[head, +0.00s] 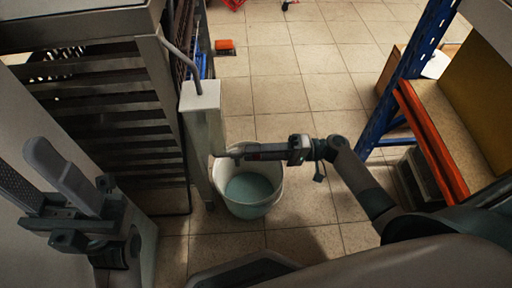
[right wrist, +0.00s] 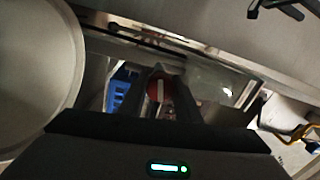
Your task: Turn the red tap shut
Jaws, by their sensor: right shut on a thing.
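The red tap (right wrist: 160,90) shows in the right wrist view as a round red piece with a pale bar, between my right gripper's dark fingers. In the head view my right gripper (head: 240,153) reaches from the right to the short spout area on the pale post (head: 202,112), shut on the tap, whose handle is mostly hidden there. Below it stands a white bucket (head: 276,190) with teal liquid (head: 250,188) in it. My left gripper (head: 28,160) is at the left edge, its fingers apart and empty, away from the tap.
A slatted metal rack (head: 100,105) stands left of the post. A blue and orange shelf (head: 432,140) stands at the right. An orange object (head: 225,46) lies on the floor farther back. The tiled floor (head: 300,95) between is clear.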

